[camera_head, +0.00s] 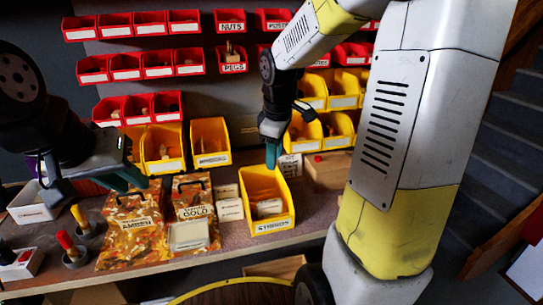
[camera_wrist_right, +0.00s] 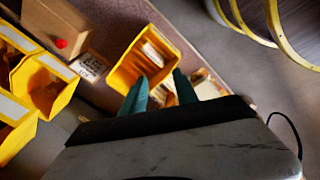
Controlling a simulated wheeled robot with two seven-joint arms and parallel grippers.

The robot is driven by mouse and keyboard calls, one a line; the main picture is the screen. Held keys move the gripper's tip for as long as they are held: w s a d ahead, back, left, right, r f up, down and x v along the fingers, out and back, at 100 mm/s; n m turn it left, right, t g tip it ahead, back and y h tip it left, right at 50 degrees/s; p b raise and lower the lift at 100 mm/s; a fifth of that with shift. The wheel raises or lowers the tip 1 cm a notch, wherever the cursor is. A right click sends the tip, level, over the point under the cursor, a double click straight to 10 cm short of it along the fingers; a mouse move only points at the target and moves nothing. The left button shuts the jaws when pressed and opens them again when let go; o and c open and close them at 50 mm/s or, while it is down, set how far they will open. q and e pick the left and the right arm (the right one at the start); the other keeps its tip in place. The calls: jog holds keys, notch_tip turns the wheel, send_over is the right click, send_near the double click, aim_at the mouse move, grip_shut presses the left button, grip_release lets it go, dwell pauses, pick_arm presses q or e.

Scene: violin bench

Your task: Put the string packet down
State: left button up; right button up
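A yellow bin (camera_head: 285,222) with a label that seems to read "STRINGS" stands at the bench's front edge. Pale packets (camera_head: 266,208) lie inside it; they also show in the right wrist view (camera_wrist_right: 152,54). I cannot tell which is the task's string packet. My right gripper (camera_head: 272,155) points down above the back of this bin. In the right wrist view its teal fingers (camera_wrist_right: 160,92) are apart, with nothing visibly held between them. My left gripper (camera_head: 124,178) hangs over the left of the bench, near the amber packet; its finger gap is unclear.
An amber patterned packet (camera_head: 133,228) and a gold one (camera_head: 196,197) lie left of the bin. Small pale boxes (camera_head: 229,203) are stacked beside it. Yellow bins (camera_head: 210,142) and red bins line the back. A cardboard box (camera_head: 328,170) stands right.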

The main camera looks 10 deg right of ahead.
jog(key=s+a+r+m+t+y, duration=0.1)
jog(key=s+r+m, duration=0.3)
jog(key=s, duration=0.4)
jog(key=s+a+r+m+t+y, duration=0.1)
jog(key=s+r+m+t, duration=0.2)
jog(key=s+m, duration=0.4)
jog(key=shift+v, duration=1.05)
